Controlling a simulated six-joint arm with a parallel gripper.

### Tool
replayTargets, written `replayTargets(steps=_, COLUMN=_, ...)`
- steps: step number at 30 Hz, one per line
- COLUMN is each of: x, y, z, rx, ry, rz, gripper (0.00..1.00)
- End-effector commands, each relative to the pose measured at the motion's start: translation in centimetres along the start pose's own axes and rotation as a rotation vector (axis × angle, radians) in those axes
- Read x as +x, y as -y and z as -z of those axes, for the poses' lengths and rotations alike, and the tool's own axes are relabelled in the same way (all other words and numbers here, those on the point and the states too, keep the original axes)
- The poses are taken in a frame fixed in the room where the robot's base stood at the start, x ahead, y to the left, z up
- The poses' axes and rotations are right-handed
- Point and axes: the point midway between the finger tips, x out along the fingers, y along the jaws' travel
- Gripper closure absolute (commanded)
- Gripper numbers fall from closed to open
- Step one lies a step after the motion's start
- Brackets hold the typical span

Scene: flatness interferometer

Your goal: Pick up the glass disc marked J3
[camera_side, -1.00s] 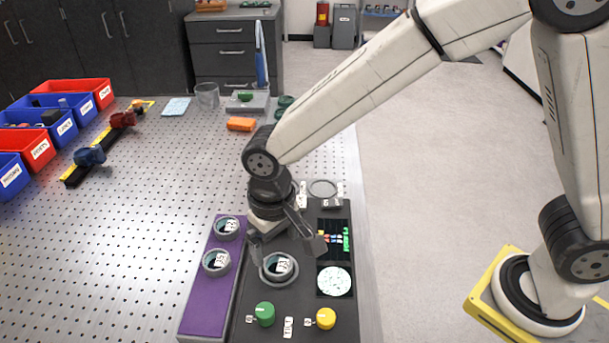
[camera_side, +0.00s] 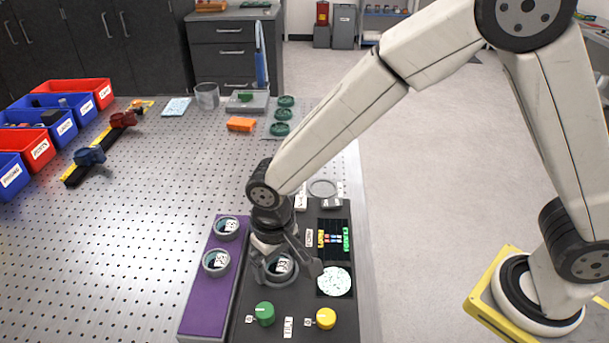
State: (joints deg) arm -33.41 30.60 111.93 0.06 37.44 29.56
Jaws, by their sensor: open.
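Three round glass discs in grey rings show in the side view. One disc (camera_side: 281,267) sits on the dark instrument panel (camera_side: 262,327); its small label may read J3, but I cannot be sure. The other two, an upper disc (camera_side: 227,227) and a lower disc (camera_side: 216,261), sit on the purple strip (camera_side: 203,308), their labels too small to read surely. My gripper (camera_side: 282,266) is open, pointing down, with its fingers low on either side of the panel disc. Whether they touch its ring I cannot tell.
On the panel are a green knob (camera_side: 264,313), a yellow knob (camera_side: 326,318), and a dark screen (camera_side: 334,240) above a pale round image (camera_side: 334,281). An orange block (camera_side: 241,124) and green cups (camera_side: 281,129) lie farther back. The perforated table at left is mostly clear.

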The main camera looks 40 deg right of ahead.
Motion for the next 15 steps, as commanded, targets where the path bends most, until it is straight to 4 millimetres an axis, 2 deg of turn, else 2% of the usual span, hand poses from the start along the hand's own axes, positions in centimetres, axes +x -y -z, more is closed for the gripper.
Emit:
replayTargets(steps=11, x=-0.04, y=0.00, z=0.00, rx=0.000, ry=0.000, rz=0.000, gripper=0.00)
replayTargets(steps=14, x=-0.05, y=0.00, z=0.00, rx=0.000, ry=0.000, rz=0.000, gripper=0.29)
replayTargets(steps=15, x=-0.05, y=0.00, z=0.00, rx=0.000, ry=0.000, rz=0.000, gripper=0.41)
